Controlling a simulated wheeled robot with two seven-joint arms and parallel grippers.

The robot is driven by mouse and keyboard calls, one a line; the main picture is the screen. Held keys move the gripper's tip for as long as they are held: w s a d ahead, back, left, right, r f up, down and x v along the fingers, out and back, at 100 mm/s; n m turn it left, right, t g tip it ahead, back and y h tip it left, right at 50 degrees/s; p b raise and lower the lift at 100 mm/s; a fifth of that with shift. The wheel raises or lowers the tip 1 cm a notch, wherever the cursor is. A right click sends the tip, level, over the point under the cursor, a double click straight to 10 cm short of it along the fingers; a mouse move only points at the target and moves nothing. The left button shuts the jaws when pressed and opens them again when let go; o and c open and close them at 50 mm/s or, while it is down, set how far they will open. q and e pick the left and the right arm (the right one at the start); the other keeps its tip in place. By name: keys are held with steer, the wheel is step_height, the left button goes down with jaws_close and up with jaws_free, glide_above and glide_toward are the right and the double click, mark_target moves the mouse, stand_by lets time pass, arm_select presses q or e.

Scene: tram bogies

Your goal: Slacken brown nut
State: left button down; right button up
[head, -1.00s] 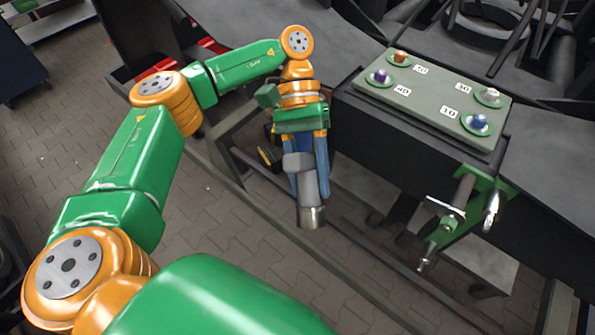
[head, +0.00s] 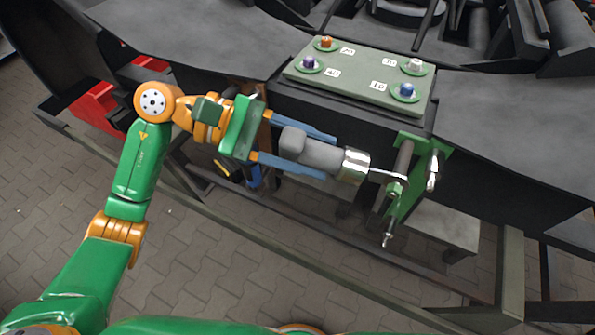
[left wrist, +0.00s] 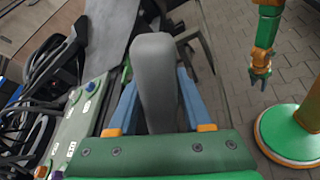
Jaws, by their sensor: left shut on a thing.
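The brown nut (head: 326,43) looks orange-brown and sits on a green round washer at the far left corner of the grey-green plate (head: 350,92), beside a label that seems to read 20. My left gripper (head: 328,157) is shut on a grey power tool (head: 310,150) with a shiny socket (head: 354,165) pointing right. The tool is in front of and below the plate, apart from the nut. In the left wrist view the grey tool body (left wrist: 157,85) stands between the blue fingers. My right gripper (left wrist: 260,76) shows small there, its jaws unclear.
Purple (head: 309,62), white (head: 415,64) and blue (head: 406,90) nuts share the plate. A green bracket (head: 408,208) with metal parts hangs right of the tool; whether the socket touches it is unclear. Dark bogie frame (head: 510,120) surrounds the plate. Paved floor (head: 250,270) lies below.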

arm_select(q)
steer(key=w+a+n+t, duration=0.2)
steer(key=t, duration=0.1)
steer(key=w+a+n+t, duration=0.1)
steer(key=shift+w+a+r+n+t+h+b, duration=0.15)
steer(key=shift+w+r+n+t+h+b, duration=0.05)
steer(key=shift+w+n+t+h+b, duration=0.1)
steer(key=a+f+n+t+y, duration=0.3)
steer(key=a+n+t, duration=0.1)
steer(key=a, duration=0.4)
steer(key=a+f+n+t+y, duration=0.3)
steer(key=a+n+t, duration=0.1)
steer(key=a, duration=0.4)
steer(key=a+f+n+t+y+b, duration=0.1)
steer(key=a+f+n+t+y, duration=0.2)
steer(key=a, duration=0.5)
steer(key=shift+a+f+n+t, duration=0.3)
steer(key=shift+n+t, duration=0.1)
steer(key=shift+t, duration=0.3)
steer(key=x, duration=0.6)
steer(key=shift+w+d+r+p, duration=0.25)
steer(key=shift+r+p, duration=0.05)
